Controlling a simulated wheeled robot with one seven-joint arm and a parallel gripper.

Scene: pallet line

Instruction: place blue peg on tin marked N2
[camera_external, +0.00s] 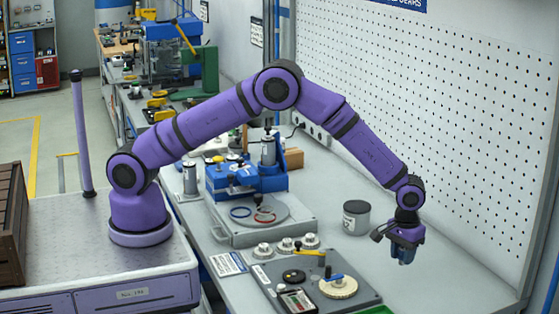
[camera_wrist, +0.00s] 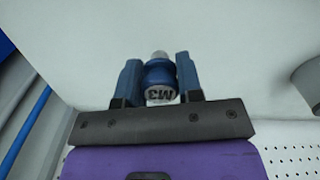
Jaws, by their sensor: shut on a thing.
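My gripper (camera_external: 404,254) hangs over the right part of the grey bench, fingers pointing down. In the wrist view its two blue fingers (camera_wrist: 160,82) are shut on a blue peg (camera_wrist: 159,70) with a pale metal tip and a light end face that seems to read M3. The peg is mostly hidden by the fingers in the external view. A grey tin (camera_external: 356,219) with a dark top and a pale label stands upright on the bench, left of my gripper. The label is too small to read. Part of a grey round thing, probably this tin, shows at the wrist view's right edge (camera_wrist: 309,82).
A grey plate with a tan disc (camera_external: 338,287) and a blue handle lies in front. Several pale knobs (camera_external: 286,245) stand behind it. A blue fixture (camera_external: 246,178) is farther left. A white pegboard wall (camera_external: 440,110) rises behind.

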